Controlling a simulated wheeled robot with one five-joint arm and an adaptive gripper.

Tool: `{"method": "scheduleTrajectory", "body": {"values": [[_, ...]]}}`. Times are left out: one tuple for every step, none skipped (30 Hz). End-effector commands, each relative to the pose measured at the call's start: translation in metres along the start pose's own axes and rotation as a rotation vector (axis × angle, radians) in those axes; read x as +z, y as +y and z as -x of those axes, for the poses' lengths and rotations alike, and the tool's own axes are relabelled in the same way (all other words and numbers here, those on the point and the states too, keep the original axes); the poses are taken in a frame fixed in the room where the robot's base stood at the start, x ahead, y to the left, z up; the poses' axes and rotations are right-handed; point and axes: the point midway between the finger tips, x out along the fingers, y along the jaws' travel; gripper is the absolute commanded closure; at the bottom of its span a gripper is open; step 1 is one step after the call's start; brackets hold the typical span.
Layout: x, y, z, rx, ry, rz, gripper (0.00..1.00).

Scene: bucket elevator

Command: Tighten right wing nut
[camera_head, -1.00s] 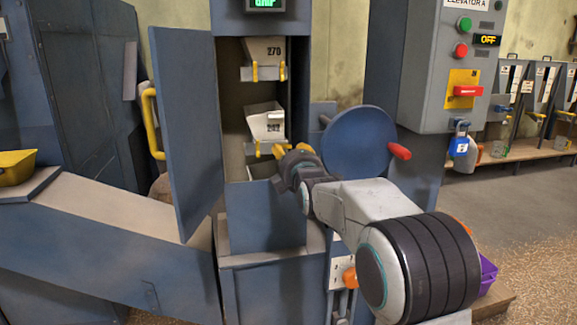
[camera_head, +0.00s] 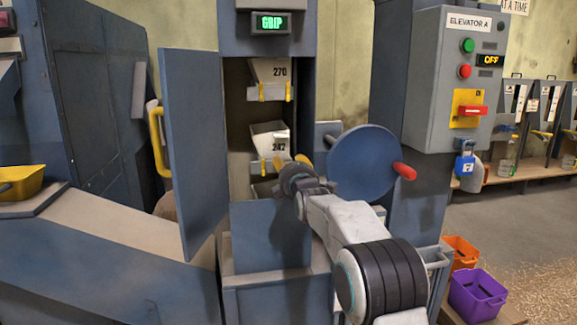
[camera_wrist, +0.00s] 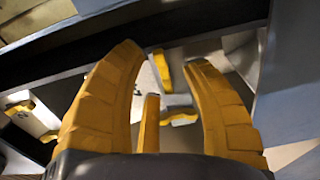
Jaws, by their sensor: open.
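My gripper (camera_head: 290,162) reaches into the open blue elevator casing, at the front of the lower white bucket (camera_head: 269,140) marked 242. In the wrist view my gripper (camera_wrist: 163,55) has its two yellow fingers spread apart. Between them show yellow pieces, one upright (camera_wrist: 163,72) and one lying sideways (camera_wrist: 180,117); they seem to be the right wing nut, but I cannot tell whether the fingers touch it. A narrow yellow bar stands close to the palm. Another yellow nut (camera_wrist: 20,108) is at the far left. In the head view my gripper hides the lower bucket's right side.
The blue door (camera_head: 193,150) with a yellow handle stands open on the left. A blue disc (camera_head: 361,163) with a red knob is just right of my gripper. A bucket marked 270 (camera_head: 268,75) hangs above. Orange (camera_head: 460,252) and purple (camera_head: 477,294) bins stand at lower right.

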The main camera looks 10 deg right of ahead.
Motion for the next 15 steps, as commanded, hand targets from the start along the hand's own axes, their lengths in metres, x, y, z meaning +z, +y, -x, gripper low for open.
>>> {"method": "scheduleTrajectory", "body": {"values": [[0.0, -0.0002, -0.0022, -0.001, 0.0, 0.0, 0.58], [0.0, -0.0002, -0.003, -0.001, 0.0, 0.0, 0.58], [0.0, 0.0, -0.004, -0.001, 0.0, 0.0, 0.58], [0.0, 0.0, -0.0046, 0.0, 0.0, 0.0, 0.58], [0.0, -0.0001, -0.0051, -0.001, 0.0, 0.0, 0.58], [0.0, -0.0003, -0.0056, -0.001, 0.0, 0.0, 0.58], [0.0, -0.0005, -0.0059, -0.001, 0.0, 0.0, 0.58], [0.0, -0.0005, -0.0061, -0.001, 0.0, 0.0, 0.58], [0.0, -0.0006, -0.0062, -0.001, 0.0, 0.0, 0.58], [0.0, -0.0006, -0.0062, -0.001, 0.0, 0.0, 0.58], [0.0, -0.0006, -0.0062, -0.001, 0.0, 0.0, 0.58], [0.0, -0.0006, -0.0062, -0.001, 0.0, 0.0, 0.58], [0.0, -0.0006, -0.0062, -0.001, 0.0, 0.0, 0.58], [0.0, -0.0005, -0.0062, -0.001, 0.0, 0.0, 0.58], [0.0, -0.0005, -0.0061, -0.001, 0.0, 0.0, 0.58]]}}
